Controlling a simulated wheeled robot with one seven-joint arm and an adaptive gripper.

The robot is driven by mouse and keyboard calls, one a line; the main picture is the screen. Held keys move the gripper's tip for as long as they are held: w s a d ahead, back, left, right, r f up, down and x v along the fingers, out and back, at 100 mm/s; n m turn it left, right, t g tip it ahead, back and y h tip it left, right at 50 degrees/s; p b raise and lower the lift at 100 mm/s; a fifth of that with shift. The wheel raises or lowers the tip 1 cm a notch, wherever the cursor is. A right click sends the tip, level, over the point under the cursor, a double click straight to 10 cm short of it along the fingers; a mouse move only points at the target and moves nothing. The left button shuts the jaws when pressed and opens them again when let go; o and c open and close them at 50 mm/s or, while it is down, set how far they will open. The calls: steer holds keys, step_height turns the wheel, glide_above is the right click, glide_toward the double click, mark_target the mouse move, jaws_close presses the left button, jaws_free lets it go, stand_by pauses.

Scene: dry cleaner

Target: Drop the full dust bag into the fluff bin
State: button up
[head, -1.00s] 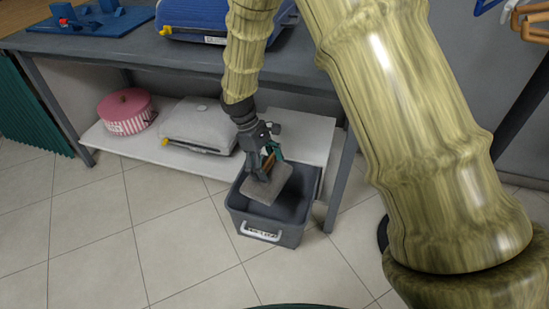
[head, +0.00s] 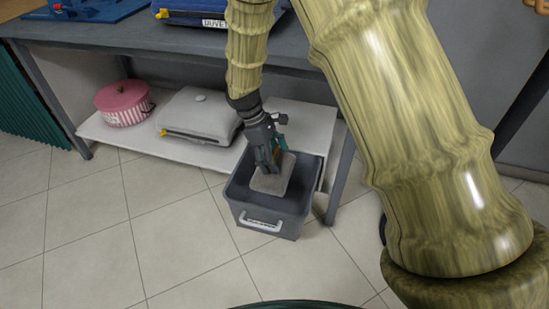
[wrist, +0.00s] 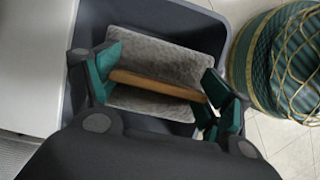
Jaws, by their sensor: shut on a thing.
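The dust bag (head: 273,182) is a grey, fuzzy, flat block with a wooden bar along its top. My gripper (head: 273,154) is shut on the bag by this bar. In the wrist view, the teal finger pads sit at the two ends of the bar, with the grey bag (wrist: 175,62) beneath. The fluff bin (head: 268,224) is a dark grey open tub with a white label or handle on its front, standing on the floor. The bag is over the bin's opening, within its rim as seen from both views. The bin's floor is mostly hidden.
A grey table (head: 130,40) with a white lower shelf (head: 192,152) stands behind the bin. The shelf holds a pink round box (head: 123,103) and a grey folded case (head: 199,115). A green, gold-netted round thing (wrist: 283,65) stands beside the bin. Tiled floor on the left is clear.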

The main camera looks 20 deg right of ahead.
steer(key=shift+f+b, duration=1.25)
steer(key=shift+b, duration=0.05)
steer(key=o, duration=1.3)
steer(key=shift+o, duration=0.2)
steer(key=shift+r, duration=0.1)
steer(key=v, duration=1.2)
